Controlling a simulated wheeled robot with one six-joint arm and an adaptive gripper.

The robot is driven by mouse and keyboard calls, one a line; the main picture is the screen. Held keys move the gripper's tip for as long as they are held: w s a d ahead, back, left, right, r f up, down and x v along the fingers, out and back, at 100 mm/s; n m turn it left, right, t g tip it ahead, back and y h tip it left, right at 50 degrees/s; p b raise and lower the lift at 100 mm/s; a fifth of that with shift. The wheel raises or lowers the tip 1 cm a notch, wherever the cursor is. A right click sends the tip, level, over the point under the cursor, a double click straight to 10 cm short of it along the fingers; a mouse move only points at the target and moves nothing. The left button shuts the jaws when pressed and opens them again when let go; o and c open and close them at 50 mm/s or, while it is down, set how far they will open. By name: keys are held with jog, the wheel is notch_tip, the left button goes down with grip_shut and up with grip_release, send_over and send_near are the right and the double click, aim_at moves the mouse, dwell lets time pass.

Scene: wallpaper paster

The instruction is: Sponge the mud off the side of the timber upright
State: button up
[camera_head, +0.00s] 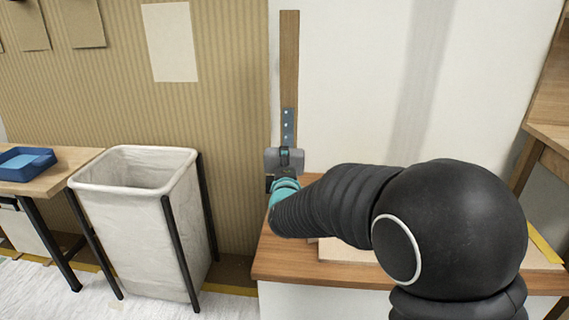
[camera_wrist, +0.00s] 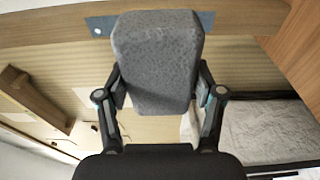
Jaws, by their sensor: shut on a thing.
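The timber upright (camera_head: 289,55) is a narrow brown board standing against the wall, with a blue-grey metal plate (camera_head: 288,122) on its lower part. My gripper (camera_head: 285,163) is at the foot of the upright, shut on a grey sponge (camera_head: 271,160). In the wrist view the sponge (camera_wrist: 157,60) is a rough grey block between the two fingers of my gripper (camera_wrist: 160,88). The upright (camera_wrist: 55,32) runs across the top there, partly hidden behind the sponge; I cannot tell whether they touch. I see no clear mud; the lower upright is partly covered.
The wooden bench top (camera_head: 285,262) is below my arm, with a pale board (camera_head: 345,250) lying on it. A white fabric bin (camera_head: 150,225) in a black frame stands left. Further left, a table (camera_head: 60,178) holds a blue tray (camera_head: 25,163).

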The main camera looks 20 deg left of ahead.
aim_at(287, 119)
jog(key=d+x, duration=0.1)
jog(key=x, duration=0.5)
jog(key=shift+w+p, duration=0.3)
jog(key=shift+p, duration=0.15)
jog(key=shift+x, duration=1.3)
dwell(2.2)
jog(key=shift+d, duration=0.1)
jog(key=shift+r, duration=0.2)
dwell(0.3)
jog(key=shift+r, duration=1.55)
jog(key=shift+r, duration=0.1)
jog(key=shift+r, duration=2.05)
